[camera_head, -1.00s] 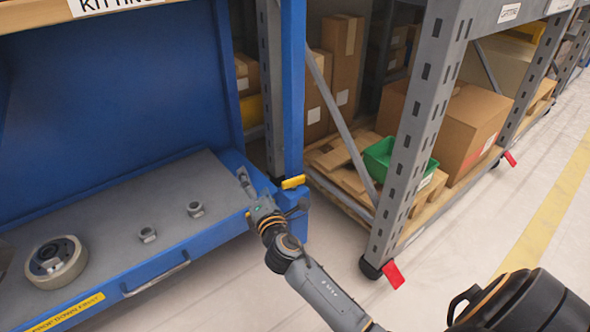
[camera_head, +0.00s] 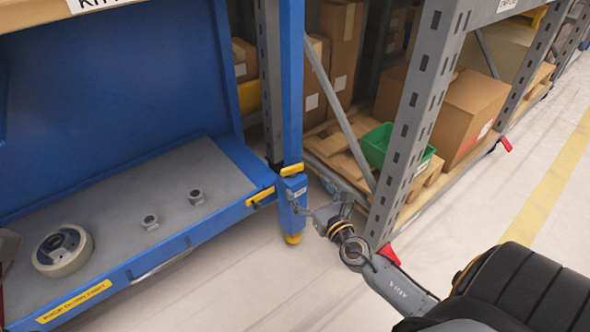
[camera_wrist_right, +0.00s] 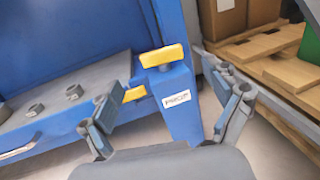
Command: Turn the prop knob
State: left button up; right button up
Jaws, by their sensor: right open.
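The prop knob (camera_head: 292,169) is a yellow bar on top of a blue block on the bench's corner post. In the right wrist view the knob (camera_wrist_right: 163,56) sits above a white label reading PROP. My right gripper (camera_head: 314,203) is open at the blue block, a little below the knob. In the right wrist view its two fingers (camera_wrist_right: 165,100) are spread on either side of the block, with nothing between them clearly held. Contact with the block cannot be told. My left gripper is not in view.
A second yellow piece (camera_head: 260,197) sits at the bench edge beside the post. A rack upright (camera_head: 415,120) stands close right of my gripper, with a green bin (camera_head: 378,147) behind.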

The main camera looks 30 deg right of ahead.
aim_at(293, 169)
jog(key=w, duration=0.5)
jog(key=w+d, duration=0.1)
jog(key=w, duration=0.1)
jog(key=shift+w, duration=0.4)
jog(key=c, duration=1.2)
